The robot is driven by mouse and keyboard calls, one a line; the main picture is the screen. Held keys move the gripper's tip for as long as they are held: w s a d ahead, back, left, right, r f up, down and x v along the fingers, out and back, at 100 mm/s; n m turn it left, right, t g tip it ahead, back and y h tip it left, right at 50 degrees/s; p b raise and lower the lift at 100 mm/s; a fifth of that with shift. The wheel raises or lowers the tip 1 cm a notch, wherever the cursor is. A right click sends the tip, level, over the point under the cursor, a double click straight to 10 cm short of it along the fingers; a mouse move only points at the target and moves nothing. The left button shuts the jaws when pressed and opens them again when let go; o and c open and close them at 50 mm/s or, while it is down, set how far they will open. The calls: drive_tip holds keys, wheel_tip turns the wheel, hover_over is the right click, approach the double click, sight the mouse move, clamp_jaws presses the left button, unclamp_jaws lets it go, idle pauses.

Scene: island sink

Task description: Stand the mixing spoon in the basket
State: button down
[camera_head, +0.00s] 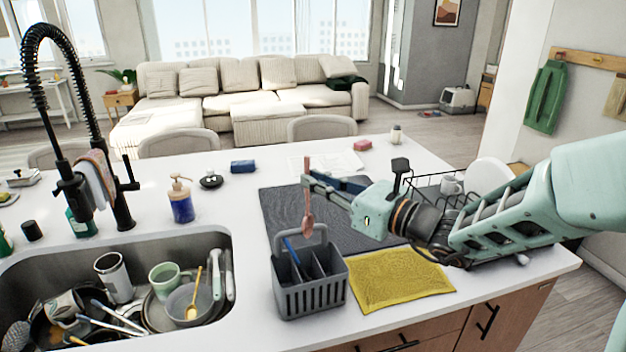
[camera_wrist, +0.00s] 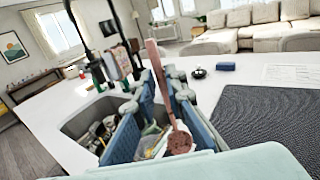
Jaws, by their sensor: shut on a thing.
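The mixing spoon (camera_head: 307,210) is reddish-pink and hangs upright with its bowl down. My gripper (camera_head: 308,181) is shut on its handle. In the wrist view the spoon (camera_wrist: 180,143) runs between the blue finger pads, its bowl toward the camera. The grey basket (camera_head: 311,297) has compartments and a raised handle, and stands on the counter at the sink's right. The spoon's bowl appears just above or behind the basket's handle; I cannot tell the exact depth. A blue-handled item (camera_head: 291,250) leans in the basket's left part.
The sink (camera_head: 232,245) at left holds dishes and a yellow spoon. A dark mat (camera_head: 285,210) lies behind the basket, a yellow cloth (camera_head: 400,278) to its right. A dish rack (camera_head: 430,184) stands beyond my arm. A soap bottle (camera_head: 181,203) stands behind the sink.

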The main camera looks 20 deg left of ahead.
sight(309, 234)
drive_tip(key=shift+f+b, duration=5.7)
drive_tip(key=shift+f, duration=1.4)
drive_tip(key=c, duration=1.9)
unclamp_jaws()
drive_tip(key=shift+d, duration=0.15)
drive_tip(key=v, duration=1.2)
drive_tip(key=shift+s, duration=0.1)
